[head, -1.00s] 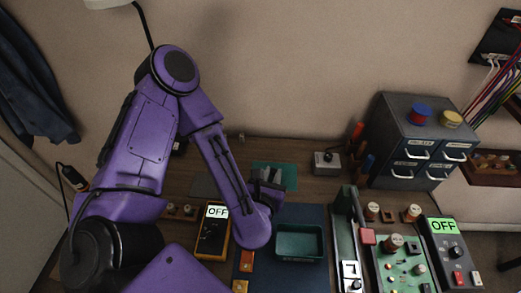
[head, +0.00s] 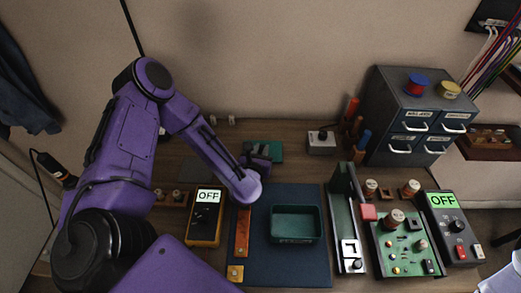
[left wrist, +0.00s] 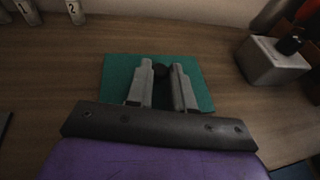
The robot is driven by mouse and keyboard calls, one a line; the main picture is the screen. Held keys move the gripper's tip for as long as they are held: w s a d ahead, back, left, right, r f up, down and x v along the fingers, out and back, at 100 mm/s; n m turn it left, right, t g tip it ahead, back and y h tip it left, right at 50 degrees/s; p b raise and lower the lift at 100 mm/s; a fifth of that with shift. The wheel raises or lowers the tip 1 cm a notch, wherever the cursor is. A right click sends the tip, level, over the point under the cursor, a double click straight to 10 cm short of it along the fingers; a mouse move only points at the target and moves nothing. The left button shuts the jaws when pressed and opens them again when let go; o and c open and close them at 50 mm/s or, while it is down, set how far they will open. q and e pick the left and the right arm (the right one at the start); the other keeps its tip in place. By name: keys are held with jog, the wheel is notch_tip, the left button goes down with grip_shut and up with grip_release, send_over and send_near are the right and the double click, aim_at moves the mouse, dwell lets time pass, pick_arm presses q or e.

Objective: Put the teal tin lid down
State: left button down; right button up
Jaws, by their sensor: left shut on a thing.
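The teal tin lid (head: 276,148) is a flat teal rectangle at the back of the table, left of a small grey box. In the left wrist view the lid (left wrist: 117,75) lies flat and level below the fingers. My left gripper (head: 258,160) is over the lid, its fingers (left wrist: 161,70) shut on the lid's small dark knob (left wrist: 160,69). I cannot tell whether the lid rests on the wood or is just above it. The open teal tin (head: 296,238) stands on the blue mat nearer the front. My right gripper is not in view.
The grey box (head: 321,143) with a black knob stands right of the lid. A drawer cabinet (head: 383,117) is further right. A yellow meter (head: 205,217) reading OFF, the blue mat (head: 300,272) and a green circuit board (head: 407,262) are in front. Wood left of the lid is clear.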

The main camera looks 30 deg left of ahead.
pick_arm(q)
jog(key=shift+f, duration=0.15)
jog(key=c, duration=1)
grip_release()
